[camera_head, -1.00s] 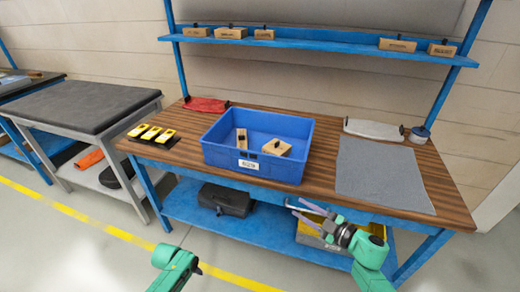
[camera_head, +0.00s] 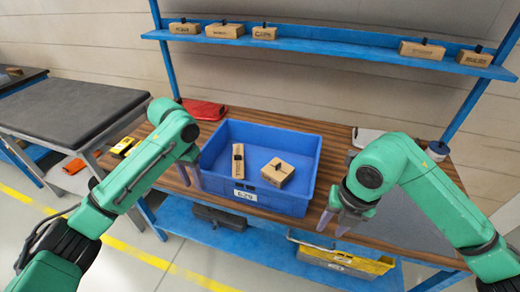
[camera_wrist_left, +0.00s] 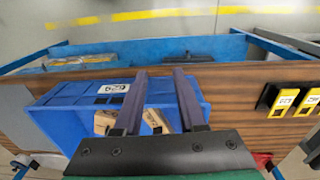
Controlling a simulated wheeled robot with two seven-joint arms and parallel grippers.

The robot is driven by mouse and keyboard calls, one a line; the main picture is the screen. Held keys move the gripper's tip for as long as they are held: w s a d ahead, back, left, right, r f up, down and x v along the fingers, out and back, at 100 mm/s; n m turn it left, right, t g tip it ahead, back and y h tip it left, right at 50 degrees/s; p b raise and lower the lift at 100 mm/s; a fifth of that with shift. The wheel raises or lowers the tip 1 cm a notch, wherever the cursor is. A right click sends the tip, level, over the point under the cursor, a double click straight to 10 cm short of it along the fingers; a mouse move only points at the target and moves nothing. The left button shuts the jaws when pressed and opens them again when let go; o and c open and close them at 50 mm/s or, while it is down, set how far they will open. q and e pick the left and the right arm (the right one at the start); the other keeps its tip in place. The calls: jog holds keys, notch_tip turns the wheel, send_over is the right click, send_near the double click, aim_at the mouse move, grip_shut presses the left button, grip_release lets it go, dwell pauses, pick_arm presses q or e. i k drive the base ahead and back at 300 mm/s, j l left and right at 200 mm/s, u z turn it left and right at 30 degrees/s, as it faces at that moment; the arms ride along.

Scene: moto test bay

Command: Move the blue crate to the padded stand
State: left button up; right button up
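The blue crate (camera_head: 262,138) stands on the wooden workbench, with two brown boxes (camera_head: 278,172) inside and a white label on its front. It also shows in the left wrist view (camera_wrist_left: 62,115), partly behind my fingers. The padded stand (camera_head: 70,108), with a dark flat top, is at the left. My left gripper (camera_head: 190,178) is open and empty at the crate's left end; contact cannot be told. In the left wrist view its fingers (camera_wrist_left: 160,74) are apart. My right gripper (camera_head: 336,222) is open and empty, just right of the crate's front right corner.
Yellow devices (camera_wrist_left: 290,98) lie on the bench left of the crate. A red cloth bundle (camera_head: 204,110) is behind it; a grey mat (camera_head: 425,225) is at the right, partly hidden. A shelf (camera_head: 330,44) with boxes spans above. The padded top looks clear.

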aim_at(41, 103)
jog(key=i, duration=0.85)
